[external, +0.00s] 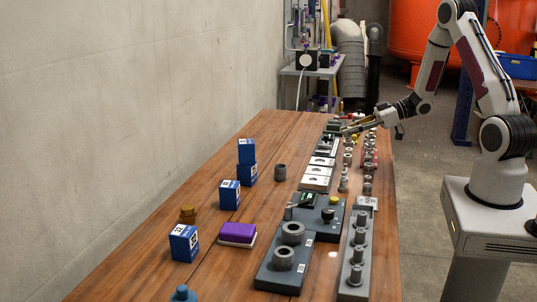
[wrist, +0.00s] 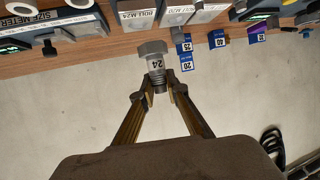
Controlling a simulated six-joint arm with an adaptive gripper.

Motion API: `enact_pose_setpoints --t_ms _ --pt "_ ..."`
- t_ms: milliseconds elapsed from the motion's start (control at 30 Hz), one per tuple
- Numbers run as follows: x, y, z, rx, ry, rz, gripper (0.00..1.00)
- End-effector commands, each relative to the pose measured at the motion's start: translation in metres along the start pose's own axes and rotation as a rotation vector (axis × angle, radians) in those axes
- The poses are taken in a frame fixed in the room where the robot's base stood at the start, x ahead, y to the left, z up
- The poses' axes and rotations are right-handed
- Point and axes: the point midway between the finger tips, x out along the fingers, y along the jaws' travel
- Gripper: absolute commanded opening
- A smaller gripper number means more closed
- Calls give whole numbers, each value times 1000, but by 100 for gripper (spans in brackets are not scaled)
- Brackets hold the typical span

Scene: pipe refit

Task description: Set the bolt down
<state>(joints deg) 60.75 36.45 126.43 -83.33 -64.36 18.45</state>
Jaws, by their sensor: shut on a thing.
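A grey metal bolt (wrist: 153,60) marked 24 shows in the wrist view, with its wide head away from the camera and its threaded end between my fingertips. My gripper (wrist: 159,90) is shut on that threaded end. In the external view my gripper (external: 350,130) is over the far part of the wooden table (external: 215,185), and the bolt is too small to make out there. A grey holder labelled BOLT M24 (wrist: 137,16) is beyond the bolt in the wrist view. Whether the bolt touches anything is not clear.
A size meter (wrist: 52,40) and other labelled holders line the table edge. Several blue boxes (external: 184,243), a purple-topped block (external: 238,233) and a grey base with large rings (external: 283,275) stand nearer. A rack of bolts (external: 356,280) runs along the right edge. The table's left side has free room.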

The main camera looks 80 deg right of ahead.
Motion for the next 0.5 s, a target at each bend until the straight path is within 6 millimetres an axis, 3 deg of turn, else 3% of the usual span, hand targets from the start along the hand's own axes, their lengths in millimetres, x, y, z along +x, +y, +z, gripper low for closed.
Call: enact_pose_setpoints --t_ms 267,500 --pt "11 -11 -5 -13 1 -29 0" --pt "41 -44 -13 -45 1 -109 0"
